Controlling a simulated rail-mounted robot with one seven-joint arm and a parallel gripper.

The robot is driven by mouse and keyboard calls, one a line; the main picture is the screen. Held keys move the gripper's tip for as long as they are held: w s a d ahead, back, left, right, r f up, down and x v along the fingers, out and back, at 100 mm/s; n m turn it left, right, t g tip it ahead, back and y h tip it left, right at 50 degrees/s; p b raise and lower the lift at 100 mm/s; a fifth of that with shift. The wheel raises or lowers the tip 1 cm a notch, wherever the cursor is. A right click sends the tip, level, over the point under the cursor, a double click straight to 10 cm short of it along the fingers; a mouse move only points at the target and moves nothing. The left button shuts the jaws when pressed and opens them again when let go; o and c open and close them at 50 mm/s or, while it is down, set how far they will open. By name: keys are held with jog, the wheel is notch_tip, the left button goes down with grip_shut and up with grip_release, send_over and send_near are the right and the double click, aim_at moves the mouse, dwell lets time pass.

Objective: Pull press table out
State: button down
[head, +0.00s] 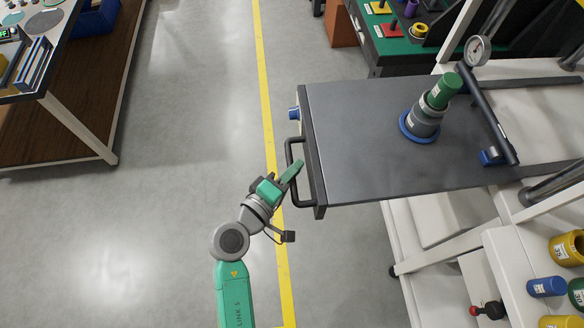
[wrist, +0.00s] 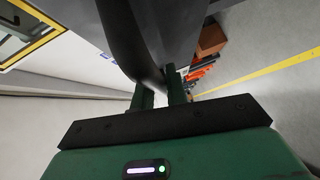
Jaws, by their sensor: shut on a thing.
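The press table (head: 360,120) is a dark grey slab on the right in the head view, jutting out to the left from the white press frame. A black bar handle (head: 288,153) is fixed along its left edge. My gripper (head: 297,167) is at this handle and shut on it. In the wrist view, my gripper's fingers (wrist: 160,98) close around the dark curved handle (wrist: 130,45), which runs up towards the table. A stack of grey and green cylinders on a blue ring (head: 420,120) stands upright on the table.
A pressure gauge (head: 477,50) and a dark bar (head: 490,115) are at the table's right side. A green bench (head: 385,45) with small parts stands behind. A wooden-shelved bench (head: 75,115) is at the left. The floor (head: 190,130) left of the table is clear, with a yellow line (head: 267,100).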

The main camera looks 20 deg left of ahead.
jog(key=shift+a, duration=0.15)
jog(key=c, duration=1.4)
grip_release()
jog(key=shift+s+a, duration=0.1)
jog(key=shift+a, duration=0.05)
jog(key=p+v, duration=0.1)
jog(key=v, duration=0.6)
jog(key=shift+s, duration=0.35)
jog(key=shift+r, duration=0.1)
